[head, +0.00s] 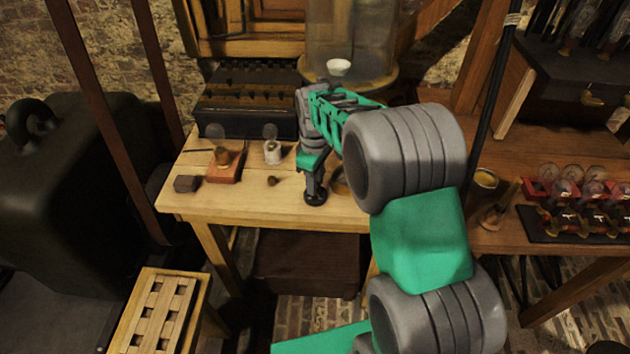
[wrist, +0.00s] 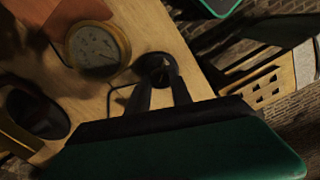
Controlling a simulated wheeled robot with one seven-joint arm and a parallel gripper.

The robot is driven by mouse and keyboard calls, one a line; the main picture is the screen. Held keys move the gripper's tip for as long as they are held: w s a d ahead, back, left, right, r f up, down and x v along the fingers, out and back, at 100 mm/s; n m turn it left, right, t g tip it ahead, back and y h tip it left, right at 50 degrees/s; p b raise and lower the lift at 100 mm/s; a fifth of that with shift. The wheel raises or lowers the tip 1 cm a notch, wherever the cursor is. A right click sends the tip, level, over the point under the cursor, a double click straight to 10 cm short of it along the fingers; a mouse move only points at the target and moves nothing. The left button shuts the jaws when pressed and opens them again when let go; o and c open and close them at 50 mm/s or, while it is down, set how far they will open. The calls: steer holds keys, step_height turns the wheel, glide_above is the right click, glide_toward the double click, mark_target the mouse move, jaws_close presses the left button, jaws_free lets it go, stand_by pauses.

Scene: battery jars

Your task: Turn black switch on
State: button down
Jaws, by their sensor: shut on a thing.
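The black switch (head: 316,201) is a small round black base near the front edge of the wooden table. In the wrist view the black switch (wrist: 157,62) shows as a dark disc with a small light mark. My gripper (head: 314,187) points down onto it from above. In the wrist view the two dark fingers of my gripper (wrist: 160,83) reach the switch and are shut on its middle part. The fingers hide part of the switch, so its lever position cannot be told.
A brass-rimmed dial (wrist: 97,45) stands close beside the switch. A small white-topped piece (head: 272,151), a red-brown block (head: 224,172) and a dark block (head: 187,184) are farther left on the table. A glass jar (head: 345,40) stands behind my arm.

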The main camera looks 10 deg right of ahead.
steer(key=m, duration=1.2)
steer(key=shift+m, duration=2)
steer(key=c, duration=1.1)
jaws_free()
steer(key=shift+c, duration=0.2)
step_height(320, 180, up, 8)
steer(key=shift+d+f, duration=0.1)
